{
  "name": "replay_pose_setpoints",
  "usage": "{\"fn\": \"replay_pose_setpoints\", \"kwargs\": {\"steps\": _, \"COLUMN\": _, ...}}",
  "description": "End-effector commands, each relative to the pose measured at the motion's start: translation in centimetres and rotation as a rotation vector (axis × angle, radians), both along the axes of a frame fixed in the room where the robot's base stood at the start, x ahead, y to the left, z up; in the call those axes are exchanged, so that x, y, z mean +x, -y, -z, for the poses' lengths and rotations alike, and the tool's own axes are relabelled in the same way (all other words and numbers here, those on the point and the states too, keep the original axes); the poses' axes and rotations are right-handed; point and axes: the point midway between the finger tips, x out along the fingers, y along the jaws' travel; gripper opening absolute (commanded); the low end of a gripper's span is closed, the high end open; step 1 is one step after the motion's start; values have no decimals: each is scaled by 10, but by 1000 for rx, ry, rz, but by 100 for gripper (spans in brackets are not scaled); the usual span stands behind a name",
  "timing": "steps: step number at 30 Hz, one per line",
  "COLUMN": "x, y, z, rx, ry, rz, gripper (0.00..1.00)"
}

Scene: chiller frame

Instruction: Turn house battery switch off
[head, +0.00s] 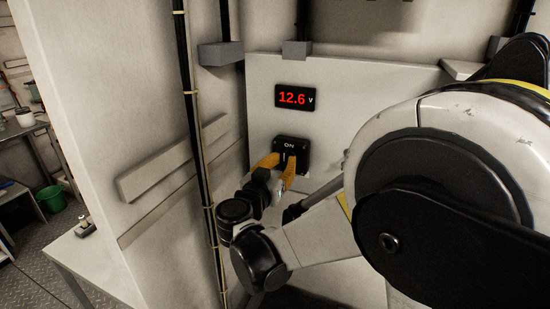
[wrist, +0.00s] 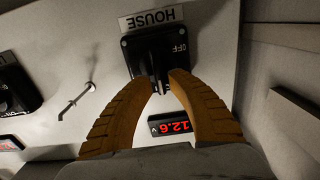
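The house battery switch (head: 304,145) is a black box on the white panel, with ON printed at its top in the head view. It also shows in the wrist view (wrist: 133,55), upside down, below a HOUSE label (wrist: 150,18) and with OFF printed on it. My gripper (head: 283,159) has orange ribbed fingers and is at the switch. In the wrist view its fingertips (wrist: 160,80) stand on either side of the black handle (wrist: 158,68), very near it. Whether both fingers touch the handle I cannot tell. A white mark on the handle points towards ON.
A red display reading 12.6 V (head: 295,97) is above the switch in the head view. In the wrist view a second black switch (wrist: 15,90) and a thin metal pin (wrist: 76,102) are to the left. A black vertical cable (head: 193,130) runs left of my gripper.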

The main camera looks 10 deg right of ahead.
Motion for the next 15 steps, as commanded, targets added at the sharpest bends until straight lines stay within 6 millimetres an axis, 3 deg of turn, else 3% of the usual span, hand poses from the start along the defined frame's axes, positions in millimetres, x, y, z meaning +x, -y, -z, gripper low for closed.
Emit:
{"fn": "replay_pose_setpoints", "kwargs": {"steps": 6, "x": 14, "y": 11, "z": 0, "rx": 0, "ry": 0, "rz": 1, "gripper": 21}}
{"fn": "replay_pose_setpoints", "kwargs": {"steps": 14, "x": 15, "y": 11, "z": 0, "rx": 1, "ry": -1, "rz": 0, "gripper": 21}}
{"fn": "replay_pose_setpoints", "kwargs": {"steps": 15, "x": 15, "y": 11, "z": 0, "rx": 1, "ry": -1, "rz": 0, "gripper": 14}}
